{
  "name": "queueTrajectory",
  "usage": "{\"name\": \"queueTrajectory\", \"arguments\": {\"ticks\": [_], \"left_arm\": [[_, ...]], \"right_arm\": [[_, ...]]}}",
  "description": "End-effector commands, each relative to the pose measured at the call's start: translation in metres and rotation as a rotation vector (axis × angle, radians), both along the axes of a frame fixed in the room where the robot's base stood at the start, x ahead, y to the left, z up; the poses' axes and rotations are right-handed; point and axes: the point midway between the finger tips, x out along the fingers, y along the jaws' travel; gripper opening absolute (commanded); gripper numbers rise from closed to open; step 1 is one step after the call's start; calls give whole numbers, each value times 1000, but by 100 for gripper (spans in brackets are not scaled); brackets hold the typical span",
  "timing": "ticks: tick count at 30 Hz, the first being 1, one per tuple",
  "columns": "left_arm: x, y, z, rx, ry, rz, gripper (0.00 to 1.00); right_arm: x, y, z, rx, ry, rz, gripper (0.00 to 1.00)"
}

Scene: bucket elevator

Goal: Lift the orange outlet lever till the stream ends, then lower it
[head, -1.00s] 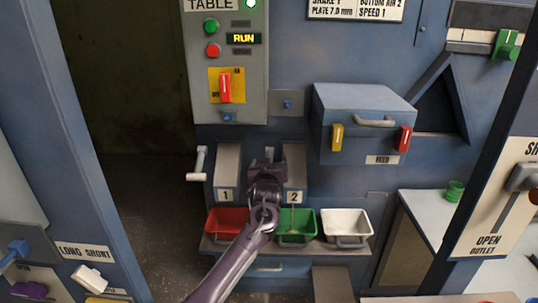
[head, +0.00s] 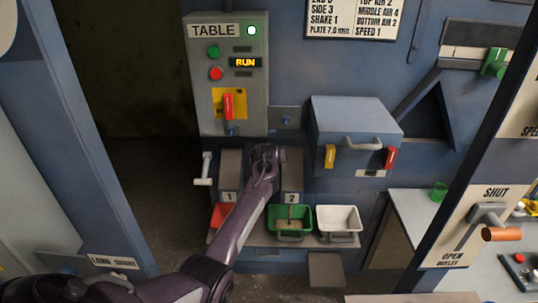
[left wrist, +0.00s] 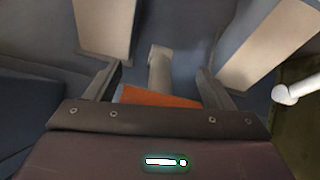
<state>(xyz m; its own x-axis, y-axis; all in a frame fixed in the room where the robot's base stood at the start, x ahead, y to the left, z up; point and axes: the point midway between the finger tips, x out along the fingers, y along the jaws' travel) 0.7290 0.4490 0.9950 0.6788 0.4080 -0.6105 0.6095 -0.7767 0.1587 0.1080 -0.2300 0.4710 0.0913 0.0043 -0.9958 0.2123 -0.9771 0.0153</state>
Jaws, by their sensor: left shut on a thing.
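In the left wrist view, an orange bar (left wrist: 158,97) on a grey stem lies between the fingers of my left gripper (left wrist: 160,90), which is shut on it. In the head view this gripper (head: 265,152) is between chutes 1 and 2; its fingertips and the bar are hidden. A separate lever with an orange grip (head: 501,234) is on the SHUT/OPEN OUTLET plate at the right. My right gripper is not in view.
The red tray (head: 219,214) is partly behind my left arm, and an empty-looking white tray (head: 339,222) is right of the green one. The TABLE control box (head: 228,80) above shows RUN with a green light. A white crank handle (head: 203,172) is left of chute 1.

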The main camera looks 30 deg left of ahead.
Motion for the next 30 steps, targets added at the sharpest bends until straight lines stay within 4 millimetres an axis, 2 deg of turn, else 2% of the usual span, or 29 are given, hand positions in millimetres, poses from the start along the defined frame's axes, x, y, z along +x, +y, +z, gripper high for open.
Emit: {"name": "queueTrajectory", "arguments": {"ticks": [15,16,18,21,30], "left_arm": [[1,1,1,-9,19,-2,34],[1,1,1,-9,19,-2,77],[1,1,1,-10,19,-1,86],[1,1,1,-9,18,-1,95],[0,0,2,-9,17,-1,95]], "right_arm": [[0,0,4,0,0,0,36],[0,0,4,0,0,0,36],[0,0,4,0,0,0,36],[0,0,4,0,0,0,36],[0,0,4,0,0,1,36]]}}
